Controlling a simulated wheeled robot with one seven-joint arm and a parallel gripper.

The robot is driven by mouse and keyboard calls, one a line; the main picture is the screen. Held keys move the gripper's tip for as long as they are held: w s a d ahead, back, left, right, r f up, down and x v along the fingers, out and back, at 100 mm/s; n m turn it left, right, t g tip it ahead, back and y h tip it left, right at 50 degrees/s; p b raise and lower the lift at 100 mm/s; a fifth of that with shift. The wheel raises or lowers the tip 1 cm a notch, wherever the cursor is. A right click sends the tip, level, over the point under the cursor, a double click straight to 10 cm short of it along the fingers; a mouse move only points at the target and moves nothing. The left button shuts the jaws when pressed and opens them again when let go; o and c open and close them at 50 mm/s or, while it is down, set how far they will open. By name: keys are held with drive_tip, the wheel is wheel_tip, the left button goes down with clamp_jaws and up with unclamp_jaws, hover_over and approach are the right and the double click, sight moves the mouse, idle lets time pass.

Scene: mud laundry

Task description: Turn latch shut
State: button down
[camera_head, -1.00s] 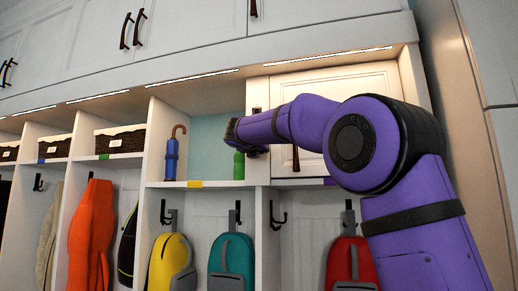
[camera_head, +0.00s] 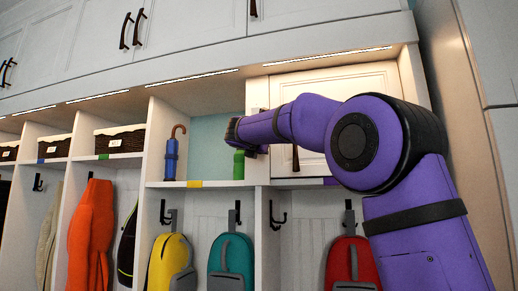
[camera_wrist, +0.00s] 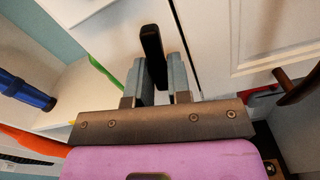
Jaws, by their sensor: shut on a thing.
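The latch (camera_wrist: 152,45) is a dark, elongated piece between the cubby and the white cabinet door (camera_wrist: 255,30), in the wrist view. My gripper (camera_wrist: 163,72) is shut on its lower end, with one grey finger on each side. In the head view my purple arm reaches to the left edge of the cabinet door (camera_head: 345,88), and my gripper (camera_head: 240,132) hides the latch there. The door looks closed in the head view. The door's dark handle (camera_wrist: 298,85) is right of my fingers in the wrist view.
The open cubby left of the door holds a blue umbrella (camera_head: 171,156) and a green bottle (camera_head: 239,165). Below hang yellow, teal and red backpacks (camera_head: 353,262) on hooks. Baskets (camera_head: 120,140) stand in the cubbies further left. A light strip runs above.

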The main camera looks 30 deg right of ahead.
drive_tip(key=shift+s+d+f+m, duration=0.1)
drive_tip(key=shift+f+m, duration=0.05)
drive_tip(key=shift+m, duration=2.4)
drive_tip(key=shift+s+d+f+m, duration=0.1)
drive_tip(key=shift+f+m, duration=0.1)
drive_tip(key=shift+m, duration=2.4)
drive_tip(key=shift+s+d+f+m, duration=0.1)
drive_tip(key=shift+f+m, duration=0.05)
drive_tip(key=shift+m, duration=2.4)
drive_tip(key=c, duration=1.1)
unclamp_jaws()
drive_tip(key=v, duration=1.1)
drive_tip(key=shift+w, duration=0.1)
